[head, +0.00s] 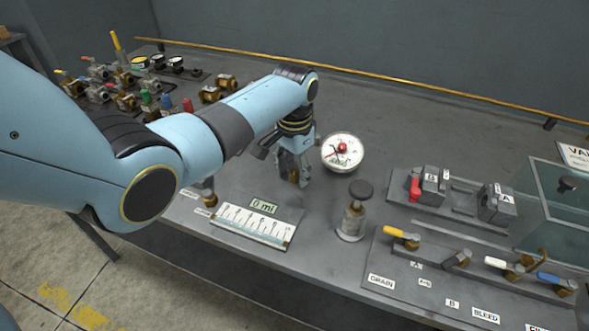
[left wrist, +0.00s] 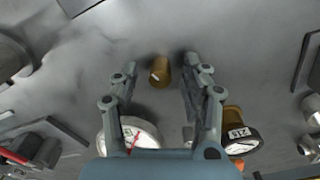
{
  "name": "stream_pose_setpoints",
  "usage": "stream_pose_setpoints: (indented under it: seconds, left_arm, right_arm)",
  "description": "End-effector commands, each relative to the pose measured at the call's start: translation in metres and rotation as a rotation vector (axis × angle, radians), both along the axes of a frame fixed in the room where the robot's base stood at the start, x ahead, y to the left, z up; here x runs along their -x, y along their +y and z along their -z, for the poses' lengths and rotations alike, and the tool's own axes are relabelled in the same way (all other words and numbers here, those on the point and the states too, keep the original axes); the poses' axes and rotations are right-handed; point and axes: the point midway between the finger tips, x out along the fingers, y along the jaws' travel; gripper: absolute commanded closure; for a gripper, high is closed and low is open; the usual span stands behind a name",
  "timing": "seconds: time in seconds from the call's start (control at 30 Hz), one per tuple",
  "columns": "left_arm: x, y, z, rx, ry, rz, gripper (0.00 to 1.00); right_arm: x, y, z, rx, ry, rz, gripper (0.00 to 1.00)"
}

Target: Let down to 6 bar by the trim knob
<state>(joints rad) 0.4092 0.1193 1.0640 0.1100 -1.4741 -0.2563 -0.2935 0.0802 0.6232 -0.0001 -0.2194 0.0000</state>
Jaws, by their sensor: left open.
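My left gripper (head: 294,178) points down over the bench beside the round white gauge. In the left wrist view its two fingers are apart, with a small brass knob (left wrist: 160,73) between and just beyond the tips. The knob has a pale mark on its top; no label on it is legible, and I see no clear contact. The gauge (head: 343,152) has a red needle and red hub; its reading is too small to tell. It also shows partly behind the fingers in the left wrist view (left wrist: 143,134). My right gripper is out of view.
A scale plate (head: 250,226) lies in front, with a "0 ml" display. A valve panel (head: 408,289) with coloured levers is at right, near a clear tank (head: 563,210). Several fittings crowd the back left.

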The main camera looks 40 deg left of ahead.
Motion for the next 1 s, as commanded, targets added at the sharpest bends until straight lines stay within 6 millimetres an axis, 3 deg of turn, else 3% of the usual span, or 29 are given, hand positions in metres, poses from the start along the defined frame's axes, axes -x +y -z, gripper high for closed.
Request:
stream_pose_setpoints:
  seconds: [0.03,0.2,0.4,0.57,0.8,1.0]
  left_arm:
    - [0.000,0.000,0.000,0.000,0.000,0.000,0.54]
    - [0.000,0.000,0.000,0.000,0.000,0.000,0.76]
    - [0.000,0.000,0.000,0.000,0.001,0.000,1.00]
    - [0.000,0.000,-0.001,0.000,0.001,0.016,1.00]
    - [0.000,0.000,-0.003,0.001,0.002,0.256,1.00]
    - [0.000,0.000,-0.001,0.000,0.001,0.368,1.00]
  right_arm:
    - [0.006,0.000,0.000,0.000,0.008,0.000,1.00]
    - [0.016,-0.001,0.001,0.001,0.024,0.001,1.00]
    - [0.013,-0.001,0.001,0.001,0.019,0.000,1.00]
    - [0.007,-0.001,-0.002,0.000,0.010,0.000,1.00]
    - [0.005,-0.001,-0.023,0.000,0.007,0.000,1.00]
    - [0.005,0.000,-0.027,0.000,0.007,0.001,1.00]
